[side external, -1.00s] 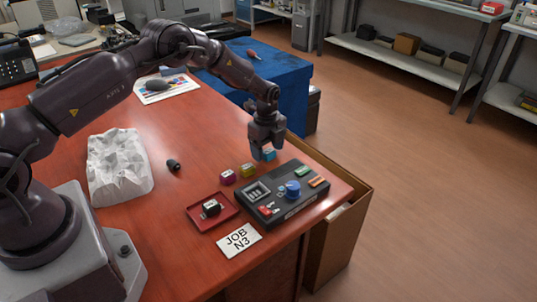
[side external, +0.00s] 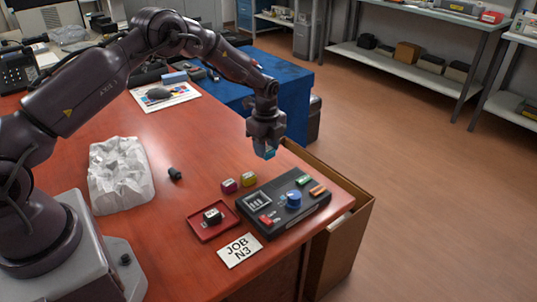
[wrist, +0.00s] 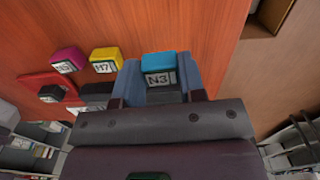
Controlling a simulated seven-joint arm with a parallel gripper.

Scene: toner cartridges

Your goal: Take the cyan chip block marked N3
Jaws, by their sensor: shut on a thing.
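The cyan chip block (wrist: 158,62) carries a label that reads N3 in the wrist view. My gripper (side external: 266,150) is shut on it, with one finger on each side. In the side external view the cyan block (side external: 268,154) shows only partly, low between the fingers. It is held in the air above the desk, behind the black device. A magenta block (side external: 229,186) and a yellow block (side external: 249,180) stand on the desk to its left. In the wrist view the yellow one (wrist: 106,58) reads M7; the magenta one's label is less clear.
A black device (side external: 283,203) with a blue knob stands near the desk's front edge. A red tray (side external: 204,230) holds a black block (side external: 213,216). An open cardboard box (side external: 345,240) stands beside the desk. Crumpled white material (side external: 120,175) lies left.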

